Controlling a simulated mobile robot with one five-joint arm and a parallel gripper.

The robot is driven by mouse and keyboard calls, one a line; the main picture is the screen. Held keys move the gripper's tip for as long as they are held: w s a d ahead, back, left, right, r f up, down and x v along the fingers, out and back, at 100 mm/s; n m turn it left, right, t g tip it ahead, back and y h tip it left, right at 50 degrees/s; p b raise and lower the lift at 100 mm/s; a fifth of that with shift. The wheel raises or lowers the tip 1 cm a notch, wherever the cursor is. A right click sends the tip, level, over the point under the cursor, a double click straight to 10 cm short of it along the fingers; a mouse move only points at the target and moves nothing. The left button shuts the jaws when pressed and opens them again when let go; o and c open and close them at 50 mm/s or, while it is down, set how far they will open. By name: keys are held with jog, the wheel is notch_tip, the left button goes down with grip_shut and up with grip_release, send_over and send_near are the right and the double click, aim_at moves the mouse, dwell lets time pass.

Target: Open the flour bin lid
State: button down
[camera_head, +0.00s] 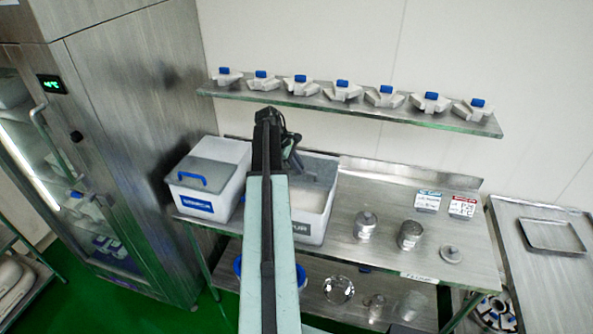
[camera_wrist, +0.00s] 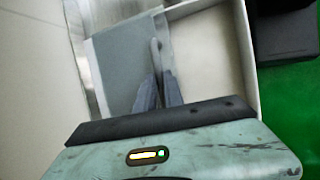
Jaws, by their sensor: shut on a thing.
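The flour bin (camera_head: 310,232) is the white bin on the steel table, partly hidden behind my arm; only the end of its label shows. Its right part is uncovered and shows pale contents. In the wrist view the bin's pale rim (camera_wrist: 246,62) runs down the right side. A flat grey panel, seemingly the lid (camera_wrist: 118,62), covers the left part of the opening. My gripper (camera_wrist: 158,78) is over the bin, its fingers shut at the panel's right edge; the exact grip point is blurred. In the head view my gripper (camera_head: 293,160) is mostly hidden behind the arm.
A second bin (camera_head: 190,205) with a lid and blue handle stands close on the left. Metal canisters (camera_head: 410,235) stand to the right. A wall shelf (camera_head: 390,107) with several blue-topped parts hangs behind. A tall steel cabinet (camera_head: 135,120) is at the left.

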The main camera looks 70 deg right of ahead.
jog(key=c, duration=1.5)
grip_release()
jog(key=shift+o, duration=0.2)
jog(key=p+v, duration=0.7)
jog(key=shift+r, duration=0.4)
jog(key=shift+w+a, duration=0.1)
jog(key=shift+w, duration=0.05)
